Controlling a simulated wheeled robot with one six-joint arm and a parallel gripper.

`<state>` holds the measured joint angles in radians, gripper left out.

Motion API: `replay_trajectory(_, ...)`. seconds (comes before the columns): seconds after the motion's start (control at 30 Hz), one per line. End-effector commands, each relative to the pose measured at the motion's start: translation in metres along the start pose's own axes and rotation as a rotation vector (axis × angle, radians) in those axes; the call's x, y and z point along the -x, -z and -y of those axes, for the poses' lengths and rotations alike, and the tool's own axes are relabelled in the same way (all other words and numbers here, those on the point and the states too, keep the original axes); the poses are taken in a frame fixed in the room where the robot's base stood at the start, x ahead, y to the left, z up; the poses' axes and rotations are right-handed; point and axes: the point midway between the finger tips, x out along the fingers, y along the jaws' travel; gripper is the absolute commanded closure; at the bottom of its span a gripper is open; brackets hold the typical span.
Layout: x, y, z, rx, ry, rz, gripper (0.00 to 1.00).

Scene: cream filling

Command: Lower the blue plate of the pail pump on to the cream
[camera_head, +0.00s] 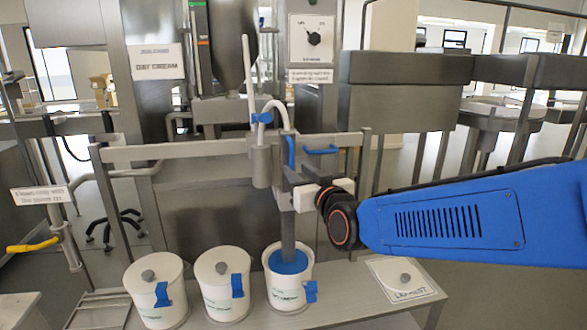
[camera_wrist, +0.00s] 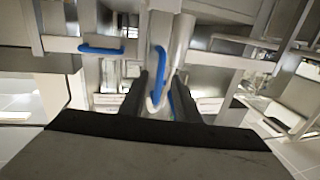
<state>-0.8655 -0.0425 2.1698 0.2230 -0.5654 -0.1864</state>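The pail pump (camera_head: 289,215) stands upright over the right-hand white pail (camera_head: 290,296). Its blue plate (camera_head: 288,262) is in the mouth of that pail, with white rim around it. Cream is hidden, and I cannot tell whether the plate touches it. My gripper (camera_head: 294,181) is at the pump column, reaching in from the right.
Two lidded white pails (camera_head: 157,294) (camera_head: 223,288) stand to the left on the bench. A separate lid (camera_head: 405,279) lies on the marked lid rest (camera_head: 424,291) at right. A horizontal metal rail (camera_head: 200,148) with a fixed blue bar (camera_head: 320,150) runs behind the pump.

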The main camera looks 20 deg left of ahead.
Motion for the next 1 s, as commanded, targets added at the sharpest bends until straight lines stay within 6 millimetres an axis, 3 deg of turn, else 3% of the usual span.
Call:
replay_trajectory(0.6, 0.101, -0.001, 0.0, 0.0, 0.001, 0.002, 0.71)
replay_trajectory(1.0, 0.125, -0.002, 0.0, 0.0, 0.0, 0.004, 0.71)
